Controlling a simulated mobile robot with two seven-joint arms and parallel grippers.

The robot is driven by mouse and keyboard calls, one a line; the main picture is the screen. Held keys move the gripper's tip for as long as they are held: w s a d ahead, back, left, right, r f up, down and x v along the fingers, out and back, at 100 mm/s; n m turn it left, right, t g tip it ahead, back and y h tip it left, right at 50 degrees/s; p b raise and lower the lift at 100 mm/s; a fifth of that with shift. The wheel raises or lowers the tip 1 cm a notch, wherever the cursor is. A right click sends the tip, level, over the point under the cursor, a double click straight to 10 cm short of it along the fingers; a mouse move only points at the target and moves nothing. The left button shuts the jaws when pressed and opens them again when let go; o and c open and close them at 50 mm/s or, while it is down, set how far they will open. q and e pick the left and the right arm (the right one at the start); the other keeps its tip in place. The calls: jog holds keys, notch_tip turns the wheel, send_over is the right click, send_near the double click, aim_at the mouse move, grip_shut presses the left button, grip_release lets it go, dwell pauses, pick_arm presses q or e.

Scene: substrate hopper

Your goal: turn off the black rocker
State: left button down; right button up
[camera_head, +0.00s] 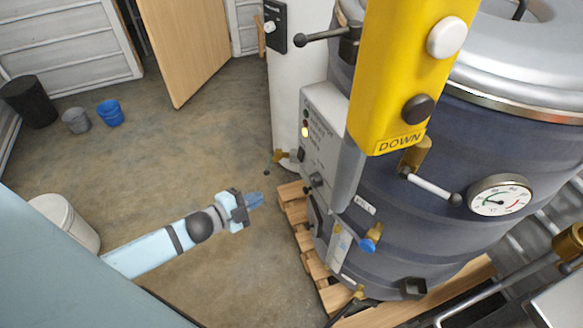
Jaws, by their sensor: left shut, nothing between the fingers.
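A small black switch (301,155), which looks like the black rocker, sits on the left side of the grey control box (325,110) on the dark blue hopper (420,220). Its on or off position is too small to tell. A yellow lit lamp (305,132) is just above it, and a dark round knob (316,180) is below. My left gripper (256,200), with blue fingers, is shut and empty. It is over the floor, left of and below the switch in the picture, apart from the hopper. My right gripper is not in view.
A yellow pendant (405,75) marked DOWN covers part of the hopper. A black box (275,27) is on the white column (296,80). Wooden pallet slats (294,205) stick out below the hopper. Buckets (110,112) stand far left; the middle floor is clear.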

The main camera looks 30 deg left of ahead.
pick_arm(q)
jog(key=w+a+r+m+g+h+b, duration=0.1)
jog(key=w+a+r+m+h, duration=0.1)
jog(key=m, duration=0.6)
jog(key=w+a+h, duration=0.1)
jog(key=w+a, duration=0.1)
jog(key=a, duration=0.1)
jog(key=shift+w+a+m+b, duration=0.25)
jog(key=shift+a+m+b, duration=0.05)
jog(key=shift+a, duration=0.05)
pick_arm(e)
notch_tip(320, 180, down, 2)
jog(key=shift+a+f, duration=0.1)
pick_arm(q)
jog(key=shift+r, duration=0.1)
jog(key=p, duration=0.2)
send_near(299, 159)
jog(key=x, duration=0.6)
jog(key=shift+w+d+r, duration=0.1)
jog(key=shift+d+r, duration=0.05)
jog(key=shift+r, duration=0.05)
jog(key=shift+w+d+f, duration=0.15)
jog(key=shift+w+d, duration=0.2)
jog(key=shift+w, duration=0.15)
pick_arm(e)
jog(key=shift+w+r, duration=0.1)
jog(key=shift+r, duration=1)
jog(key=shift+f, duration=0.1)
